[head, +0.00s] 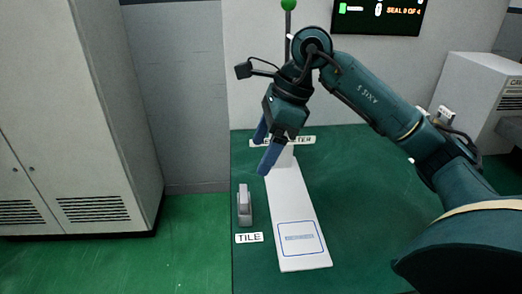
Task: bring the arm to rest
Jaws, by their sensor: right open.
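My right arm comes in from the right and bends over the green table. My right gripper (264,152) has two blue fingers and is open and empty above the far end of a long white board (292,200). The gripper and wrist partly hide a label at the board's far end. My left gripper is not in view.
A small grey block-shaped item (244,205) stands left of the board, behind a "TILE" label (249,238). A tall pale cabinet (75,120) stands at the left. A green-tipped rod (289,5) and a screen (380,14) are at the back. The table right of the board looks clear.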

